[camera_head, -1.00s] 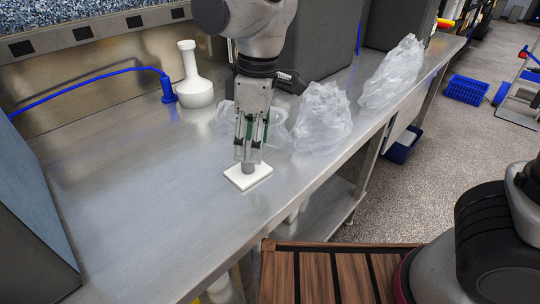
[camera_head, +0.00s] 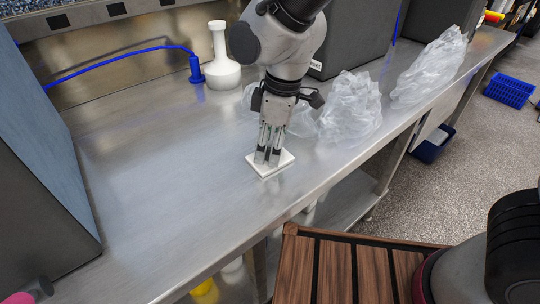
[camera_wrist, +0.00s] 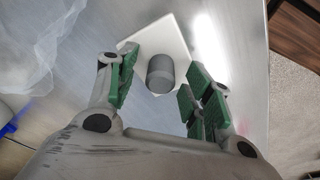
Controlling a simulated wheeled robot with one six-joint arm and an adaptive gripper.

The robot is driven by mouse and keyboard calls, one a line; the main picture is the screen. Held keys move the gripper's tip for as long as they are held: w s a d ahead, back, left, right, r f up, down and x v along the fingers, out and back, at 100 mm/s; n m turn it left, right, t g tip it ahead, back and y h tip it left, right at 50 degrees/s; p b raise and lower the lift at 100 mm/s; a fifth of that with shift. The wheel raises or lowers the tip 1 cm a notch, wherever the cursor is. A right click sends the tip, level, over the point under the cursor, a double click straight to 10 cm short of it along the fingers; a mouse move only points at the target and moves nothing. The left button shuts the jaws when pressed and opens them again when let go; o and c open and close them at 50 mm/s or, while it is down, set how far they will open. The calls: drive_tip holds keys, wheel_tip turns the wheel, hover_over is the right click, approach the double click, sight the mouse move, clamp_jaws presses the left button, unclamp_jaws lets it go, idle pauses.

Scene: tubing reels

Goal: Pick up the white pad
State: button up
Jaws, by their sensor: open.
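The white pad (camera_head: 283,162) lies flat on the steel counter, partly hidden by my gripper in the head view. In the wrist view the white pad (camera_wrist: 172,32) has a grey cylindrical knob (camera_wrist: 160,72) standing on it. My gripper (camera_head: 267,160) points down over the pad. In the wrist view its green-padded fingers (camera_wrist: 160,90) are open, one on each side of the knob, with gaps showing. I cannot tell exactly how low the fingertips are against the knob.
The steel counter (camera_head: 150,170) is clear to the left. Crumpled clear plastic bags (camera_head: 350,108) lie right of my gripper. A white flask-shaped vessel (camera_head: 221,70) and a blue hose fitting (camera_head: 196,68) stand behind. The counter's front edge (camera_head: 330,185) is near the pad.

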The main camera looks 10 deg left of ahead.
drive_tip(key=shift+f, duration=0.25)
drive_tip(key=c, duration=1.1)
